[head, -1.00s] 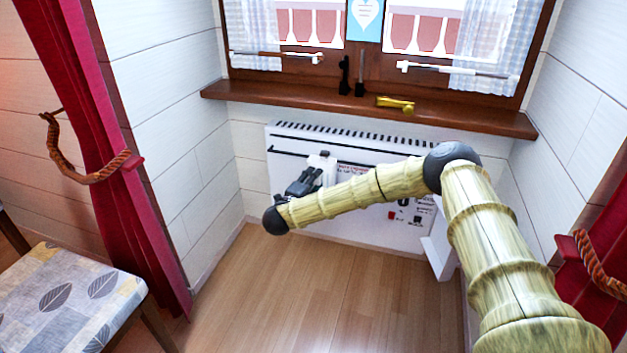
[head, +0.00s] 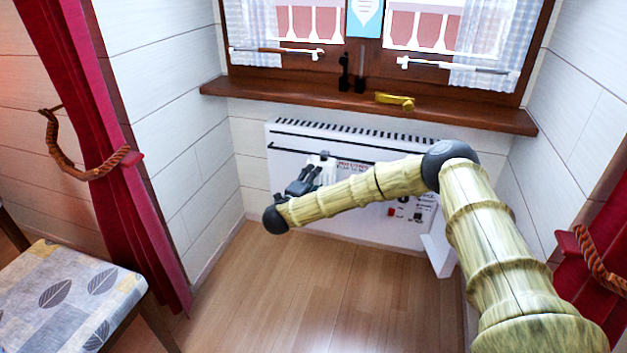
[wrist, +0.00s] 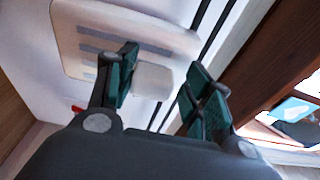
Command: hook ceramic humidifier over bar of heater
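The ceramic humidifier is a pale rounded plate with grey stripes and a small white block on its near face. In the wrist view the humidifier (wrist: 125,42) lies against or close to the heater front, its edge reaching the dark bar (wrist: 207,32). I cannot tell whether its hook is over the bar. In the head view the humidifier (head: 327,171) is mostly hidden by my gripper (head: 314,180). In the wrist view my gripper (wrist: 160,84) has its green fingers apart around the block, with a gap at the right finger. The white heater (head: 385,222) stands under the window.
A wooden sill (head: 300,100) with a yellow object (head: 394,101) runs above the heater. A red curtain (head: 125,190) and a patterned chair (head: 65,295) are on the left. A white box-like piece (head: 440,254) stands at the heater's right. The floor in front is clear.

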